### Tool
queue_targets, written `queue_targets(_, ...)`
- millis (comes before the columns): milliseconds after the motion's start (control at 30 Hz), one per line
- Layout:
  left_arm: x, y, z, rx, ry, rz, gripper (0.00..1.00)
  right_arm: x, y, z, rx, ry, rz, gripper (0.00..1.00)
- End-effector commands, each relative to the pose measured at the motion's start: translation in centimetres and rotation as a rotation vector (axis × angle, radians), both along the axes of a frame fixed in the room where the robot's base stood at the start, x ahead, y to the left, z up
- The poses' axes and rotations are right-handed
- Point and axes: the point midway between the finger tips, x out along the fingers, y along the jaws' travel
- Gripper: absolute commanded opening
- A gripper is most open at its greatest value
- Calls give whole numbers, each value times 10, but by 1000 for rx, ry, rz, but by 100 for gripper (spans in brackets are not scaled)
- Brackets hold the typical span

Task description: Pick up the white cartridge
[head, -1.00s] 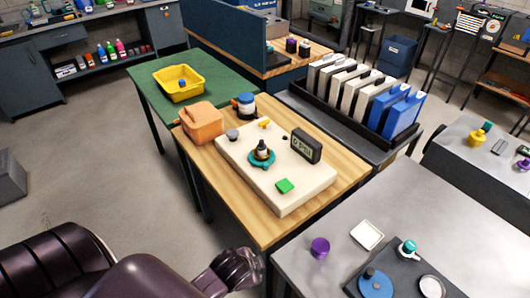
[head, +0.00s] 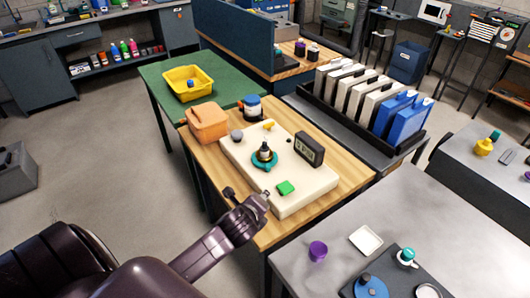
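Several white upright slabs that look like cartridges (head: 378,101) stand in a black rack (head: 345,133) at the upper right. Blue slabs (head: 407,118) stand at the near end of the same rack. I cannot tell which white one the task means. My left gripper (head: 248,196) is over the near left edge of the wooden table, with its fingertips apart and nothing between them. It is well away from the rack, to its lower left. My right gripper is not in view.
A grey table (head: 400,207) at right has open room.

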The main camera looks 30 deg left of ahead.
Motion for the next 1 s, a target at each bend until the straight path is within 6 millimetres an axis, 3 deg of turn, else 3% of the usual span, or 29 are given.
queue_targets(33,19,13,12,121,-8,-78,34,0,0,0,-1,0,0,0)
queue_targets(200,71,47,48,528,1,-320,34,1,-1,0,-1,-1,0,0)
queue_targets(400,101,69,76,824,32,-464,34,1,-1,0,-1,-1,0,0)
queue_targets(1000,150,86,74,877,41,-489,34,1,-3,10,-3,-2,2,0)
